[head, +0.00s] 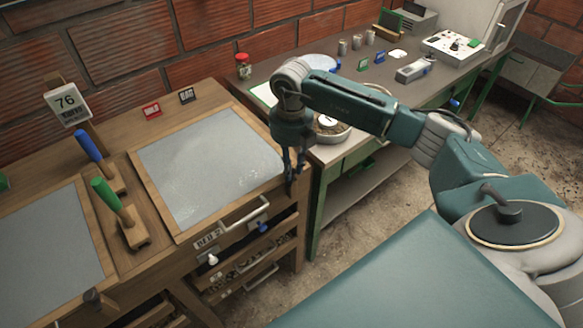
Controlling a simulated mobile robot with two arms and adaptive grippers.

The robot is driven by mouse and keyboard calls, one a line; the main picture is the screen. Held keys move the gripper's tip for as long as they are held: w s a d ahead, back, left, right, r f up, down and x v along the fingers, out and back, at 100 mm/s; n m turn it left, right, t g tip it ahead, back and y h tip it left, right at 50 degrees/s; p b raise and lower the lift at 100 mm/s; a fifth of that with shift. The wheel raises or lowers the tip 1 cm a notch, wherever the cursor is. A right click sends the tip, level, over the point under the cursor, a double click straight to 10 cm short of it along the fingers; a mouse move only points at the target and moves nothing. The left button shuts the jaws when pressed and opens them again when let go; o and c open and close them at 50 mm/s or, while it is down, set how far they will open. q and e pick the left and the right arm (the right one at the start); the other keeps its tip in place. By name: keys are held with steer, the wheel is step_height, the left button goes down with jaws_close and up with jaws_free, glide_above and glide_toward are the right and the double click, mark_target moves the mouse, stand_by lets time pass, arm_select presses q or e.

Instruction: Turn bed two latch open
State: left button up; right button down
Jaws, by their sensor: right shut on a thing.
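Bed two is the wood-framed grey screen (210,165) with the label "BED 2" (207,241) on its front. A small dark latch piece (290,189) shows at its front right corner. My right gripper (291,174) reaches down to this corner from above and is shut on the dark piece; the fingers partly hide it. How far the latch is turned cannot be told. A metal bar handle (245,213), a blue knob (263,227) and a white knob (212,260) are on the bed's front. My left gripper is not in view.
Another grey bed (45,250) is at far left, with a dark knob (92,296). A bench (345,150) behind my right arm holds a bowl (333,132) and a red-lidded jar (243,66).

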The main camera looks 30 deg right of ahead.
steer(key=m, duration=0.3)
steer(key=shift+m, duration=0.3)
steer(key=shift+m+b, duration=0.35)
steer(key=shift+m, duration=1.45)
steer(key=c, duration=1.5)
jaws_free()
steer(key=shift+c, duration=0.2)
step_height(320, 180, up, 12)
